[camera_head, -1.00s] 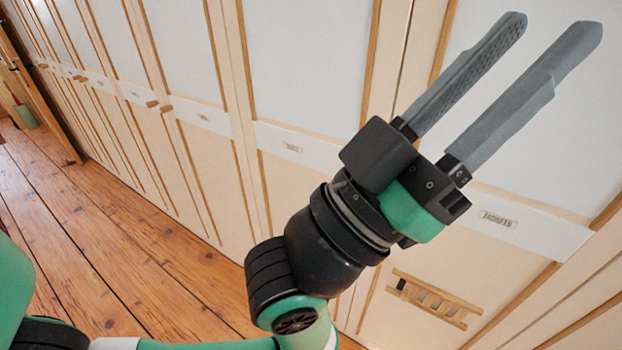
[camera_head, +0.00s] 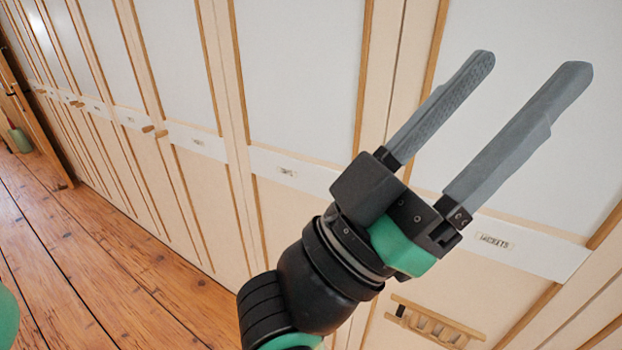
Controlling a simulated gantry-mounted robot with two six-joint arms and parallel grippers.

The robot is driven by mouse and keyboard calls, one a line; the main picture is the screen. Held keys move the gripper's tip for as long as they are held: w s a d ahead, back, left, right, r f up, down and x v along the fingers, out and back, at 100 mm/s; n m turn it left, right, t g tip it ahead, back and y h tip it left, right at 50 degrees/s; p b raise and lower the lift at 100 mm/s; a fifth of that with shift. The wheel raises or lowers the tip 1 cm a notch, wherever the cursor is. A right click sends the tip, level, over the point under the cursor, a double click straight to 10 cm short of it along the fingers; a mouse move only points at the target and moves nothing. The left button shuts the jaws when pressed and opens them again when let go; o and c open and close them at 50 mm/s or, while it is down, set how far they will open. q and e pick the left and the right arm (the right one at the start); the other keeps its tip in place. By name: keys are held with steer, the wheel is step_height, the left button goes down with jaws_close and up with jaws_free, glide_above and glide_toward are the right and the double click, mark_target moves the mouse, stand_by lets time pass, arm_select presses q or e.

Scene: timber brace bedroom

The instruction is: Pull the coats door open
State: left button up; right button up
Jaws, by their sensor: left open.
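A row of cream cupboard doors with timber edging runs across the camera_head view. The middle door (camera_head: 295,75) has a small label (camera_head: 287,172) too small to read, so I cannot tell if it is the coats door. The right door (camera_head: 540,130) has a label (camera_head: 495,241) that seems to read "JACKETS". A wooden slatted piece (camera_head: 437,323) is on that door's lower panel. My left gripper (camera_head: 532,62) is open and empty, in front of the right door, fingers pointing up and right. Part of that door is hidden behind it. My right gripper is out of view.
More closed doors recede to the left, some with small wooden knobs (camera_head: 161,133). Bare plank floor (camera_head: 100,260) lies clear at the lower left. A green container (camera_head: 20,140) stands at the far left beside a timber post (camera_head: 38,130).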

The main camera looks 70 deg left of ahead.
arm_select(q)
steer(key=w+a+f+n+g+y+p, duration=0.3)
steer(key=w+a+f+n+y+p, duration=0.25)
steer(key=a+f, duration=0.2)
steer(key=w+a+f+n+g+y+p, duration=0.3)
steer(key=w+a+f+n+y+p, duration=0.1)
steer(key=a+f+n+y, duration=0.3)
steer(key=s+a+f+m+g+p, duration=0.1)
steer(key=s+a+f+g+p, duration=0.3)
steer(key=f, duration=0.6)
steer(key=s+a+f+m+g+p, duration=0.1)
steer(key=s+a+f+g+p, duration=0.3)
steer(key=f, duration=0.5)
steer(key=shift+t, duration=0.6)
steer(key=x, duration=0.3)
steer(key=a+x, duration=0.1)
steer(key=x, duration=0.3)
steer(key=s+x, duration=0.1)
steer(key=x, duration=0.3)
steer(key=shift+w+a+f+p, duration=0.15)
steer(key=shift+a+p, duration=0.15)
steer(key=shift+a, duration=0.1)
